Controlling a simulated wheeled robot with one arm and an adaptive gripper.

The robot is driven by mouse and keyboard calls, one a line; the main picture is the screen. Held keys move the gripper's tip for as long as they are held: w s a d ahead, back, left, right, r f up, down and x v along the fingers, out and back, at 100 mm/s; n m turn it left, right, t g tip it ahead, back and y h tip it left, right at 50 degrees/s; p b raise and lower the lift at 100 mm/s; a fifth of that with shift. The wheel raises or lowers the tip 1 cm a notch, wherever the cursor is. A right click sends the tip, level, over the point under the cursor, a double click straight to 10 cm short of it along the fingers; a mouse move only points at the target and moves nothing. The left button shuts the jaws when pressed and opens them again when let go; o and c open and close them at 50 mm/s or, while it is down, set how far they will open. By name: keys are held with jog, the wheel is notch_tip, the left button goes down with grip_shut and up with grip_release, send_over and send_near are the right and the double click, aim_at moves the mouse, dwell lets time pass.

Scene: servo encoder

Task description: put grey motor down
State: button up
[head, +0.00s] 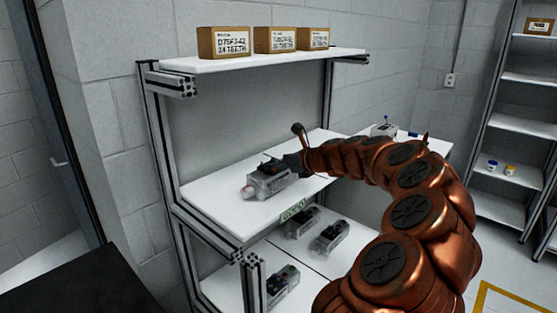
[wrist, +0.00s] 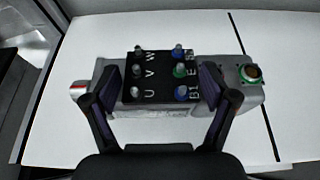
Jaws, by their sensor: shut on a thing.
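The grey motor (wrist: 150,110) is between the two fingers of my gripper (wrist: 160,105) in the wrist view, with a black terminal block marked U, V, W on top. My gripper is shut on its body. In the head view the motor (head: 268,182) is at the middle white shelf (head: 225,205), near its front edge, and my gripper (head: 285,165) reaches it from the right. I cannot tell whether the motor's underside touches the shelf.
Several similar motors (head: 328,238) lie on the lower shelf. Three cardboard boxes (head: 274,40) stand on the top shelf. A small white device (head: 384,129) is behind my arm. Frame posts (head: 165,140) stand at the left. The middle shelf has bare room around the motor.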

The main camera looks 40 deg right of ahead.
jog(key=shift+r, duration=0.1)
jog(key=o, duration=1.6)
jog(key=shift+o, duration=0.2)
